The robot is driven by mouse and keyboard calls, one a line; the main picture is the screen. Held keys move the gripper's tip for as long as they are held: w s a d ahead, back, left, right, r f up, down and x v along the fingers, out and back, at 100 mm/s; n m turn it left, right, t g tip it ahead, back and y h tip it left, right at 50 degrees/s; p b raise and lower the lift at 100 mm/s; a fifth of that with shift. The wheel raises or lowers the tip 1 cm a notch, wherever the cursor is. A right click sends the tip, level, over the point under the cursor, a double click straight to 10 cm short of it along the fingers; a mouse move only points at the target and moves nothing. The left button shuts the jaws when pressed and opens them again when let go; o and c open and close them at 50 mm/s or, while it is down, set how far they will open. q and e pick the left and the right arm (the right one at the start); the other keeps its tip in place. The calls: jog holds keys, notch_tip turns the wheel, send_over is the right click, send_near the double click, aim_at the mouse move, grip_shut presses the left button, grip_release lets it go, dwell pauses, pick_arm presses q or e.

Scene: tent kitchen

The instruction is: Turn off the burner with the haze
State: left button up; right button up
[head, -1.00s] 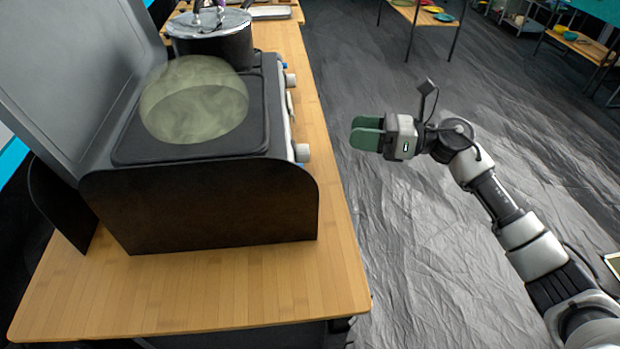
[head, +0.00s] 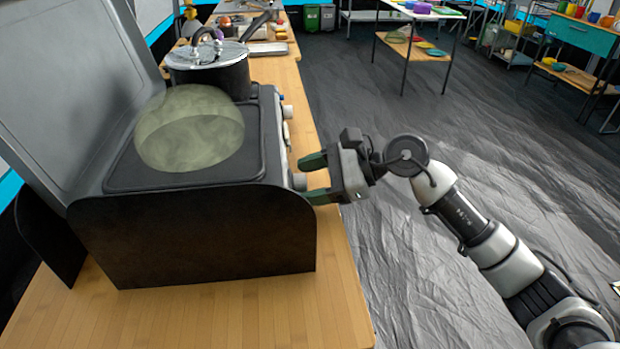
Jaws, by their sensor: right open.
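A dark camp stove (head: 200,235) with a raised lid and side shields stands on a wooden table. A round, greenish haze (head: 190,128) hangs over its near burner. The near knob (head: 299,181), pale and round, sits on the stove's right side, towards the near end. A second knob (head: 288,111) sits farther back on the same side. My right gripper (head: 310,178) is open with its green fingers pointing left, one above and one below the near knob. I cannot tell whether the fingers touch it. My left gripper is not in view.
A lidded pot (head: 208,70) stands on the far burner. The wooden table (head: 220,322) has bare room in front of the stove. Grey floor (head: 440,150) lies open to the right, with shelves (head: 420,50) farther back.

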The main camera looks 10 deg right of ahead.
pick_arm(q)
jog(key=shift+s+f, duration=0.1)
pick_arm(e)
jog(key=shift+a, duration=0.15)
jog(key=shift+c, duration=0.2)
jog(key=c, duration=0.9)
jog(key=m+g+p, duration=0.2)
jog(key=m, duration=0.1)
jog(key=shift+w+r+m+g, duration=0.1)
jog(key=shift+w+m+g, duration=0.1)
jog(key=shift+m+g, duration=0.15)
pick_arm(q)
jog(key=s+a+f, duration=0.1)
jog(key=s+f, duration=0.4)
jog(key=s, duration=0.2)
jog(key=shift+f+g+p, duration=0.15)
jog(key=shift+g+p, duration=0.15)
jog(key=shift+p, duration=0.1)
pick_arm(e)
jog(key=m+g, duration=0.2)
jog(key=m, duration=0.1)
jog(key=shift+w+g, duration=0.1)
jog(key=shift+g, duration=0.15)
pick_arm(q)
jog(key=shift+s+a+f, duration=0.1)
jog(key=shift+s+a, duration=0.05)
pick_arm(e)
jog(key=shift+m, duration=0.25)
